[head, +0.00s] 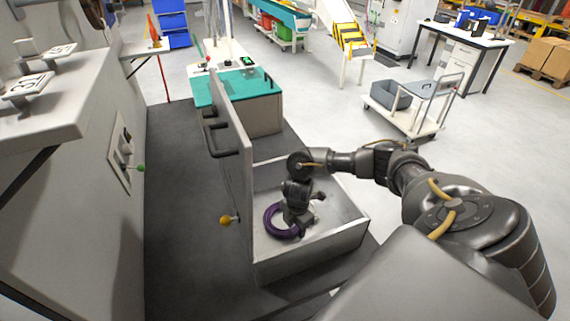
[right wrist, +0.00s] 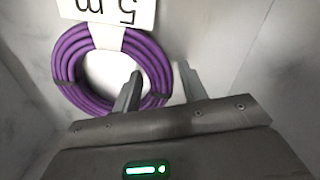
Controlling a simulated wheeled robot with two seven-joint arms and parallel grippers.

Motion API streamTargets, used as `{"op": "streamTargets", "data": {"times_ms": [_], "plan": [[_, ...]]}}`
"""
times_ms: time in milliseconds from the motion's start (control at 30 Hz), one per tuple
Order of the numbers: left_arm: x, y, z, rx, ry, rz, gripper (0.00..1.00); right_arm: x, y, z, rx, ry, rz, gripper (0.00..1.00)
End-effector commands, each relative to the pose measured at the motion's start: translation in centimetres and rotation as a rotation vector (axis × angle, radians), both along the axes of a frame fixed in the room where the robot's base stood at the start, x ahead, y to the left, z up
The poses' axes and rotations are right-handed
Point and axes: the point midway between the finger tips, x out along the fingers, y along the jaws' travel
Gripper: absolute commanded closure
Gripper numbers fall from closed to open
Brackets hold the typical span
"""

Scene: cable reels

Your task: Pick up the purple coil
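The purple coil (head: 270,225) lies in a grey open-topped bin (head: 335,240). In the right wrist view the coil (right wrist: 68,65) is a ring of several turns with a white "5 m" label (right wrist: 120,10) at its top. My right gripper (head: 297,218) reaches down into the bin at the coil's right side and hides part of it. In the right wrist view my right gripper (right wrist: 160,70) is open. One finger shows over the ring's hollow and the other outside its right edge; I cannot tell whether they touch it. My left gripper is not in view.
An upright grey panel with a black handle (head: 224,140) and a yellow knob (head: 227,220) stands along the bin's left side. A teal-topped bench (head: 240,87) is behind. A trolley (head: 410,105) stands farther right. Grey machinery is at left.

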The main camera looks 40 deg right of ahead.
Motion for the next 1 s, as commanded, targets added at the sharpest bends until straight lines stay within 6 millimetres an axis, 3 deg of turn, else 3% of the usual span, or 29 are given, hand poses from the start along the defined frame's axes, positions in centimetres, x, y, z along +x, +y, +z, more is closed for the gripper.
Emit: {"op": "streamTargets", "data": {"times_ms": [33,300,667,833,1000], "plan": [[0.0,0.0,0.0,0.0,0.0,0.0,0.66,0.0,0.0,0.0,0.0,0.0,0.0,0.64],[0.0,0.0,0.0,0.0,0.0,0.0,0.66,0.0,0.0,0.0,0.0,0.0,0.0,1.0],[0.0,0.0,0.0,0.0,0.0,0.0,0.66,0.1,0.0,0.4,0.001,-0.003,-0.001,1.0],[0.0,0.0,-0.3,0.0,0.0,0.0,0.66,0.2,0.0,2.7,0.0,-0.006,0.002,1.0],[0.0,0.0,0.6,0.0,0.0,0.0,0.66,0.2,-0.1,6.6,-0.001,-0.007,0.002,1.0]]}}
